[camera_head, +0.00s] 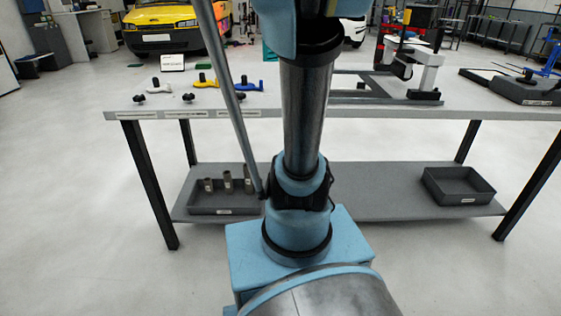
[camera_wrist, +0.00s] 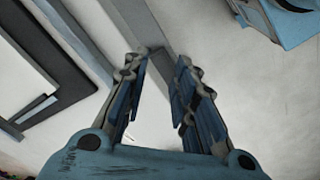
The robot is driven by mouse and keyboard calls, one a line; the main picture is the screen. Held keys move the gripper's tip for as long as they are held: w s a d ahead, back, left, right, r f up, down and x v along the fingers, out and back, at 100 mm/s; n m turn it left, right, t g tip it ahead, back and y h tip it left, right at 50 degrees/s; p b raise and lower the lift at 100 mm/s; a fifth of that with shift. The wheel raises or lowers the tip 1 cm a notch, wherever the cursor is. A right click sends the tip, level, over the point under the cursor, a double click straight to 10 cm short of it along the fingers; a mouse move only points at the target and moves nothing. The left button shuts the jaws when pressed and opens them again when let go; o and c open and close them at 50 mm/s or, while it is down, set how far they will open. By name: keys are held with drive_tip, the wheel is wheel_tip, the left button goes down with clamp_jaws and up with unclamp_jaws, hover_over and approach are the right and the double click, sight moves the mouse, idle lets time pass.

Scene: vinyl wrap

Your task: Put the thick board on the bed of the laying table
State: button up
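My gripper (camera_wrist: 161,65) shows in the wrist view with its two dark blue fingers apart and nothing visibly held between them. A grey bar (camera_wrist: 150,32) lies beyond the fingertips on a pale surface; I cannot tell whether it touches them. In the head view, my arm rises out of the top of the picture, so the gripper is hidden there. I cannot identify the thick board for certain in either view. A dark flat frame (camera_head: 375,98) lies on the workbench right of my arm; I cannot tell whether it belongs to the laying table.
The floor in front is clear. A yellow vehicle (camera_head: 165,22) stands behind.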

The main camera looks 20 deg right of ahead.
drive_tip(key=s+a+f+m, duration=0.3)
drive_tip(key=s+a+f, duration=0.2)
drive_tip(key=f, duration=0.3)
drive_tip(key=s+a+f+m, duration=0.3)
drive_tip(key=s+a+f, duration=0.2)
drive_tip(key=s+f, duration=0.3)
drive_tip(key=shift+s+a+f+t, duration=0.2)
drive_tip(key=shift+t, duration=0.2)
drive_tip(key=shift+w+d+f, duration=0.1)
drive_tip(key=shift+w+f, duration=0.1)
drive_tip(key=shift+w, duration=0.25)
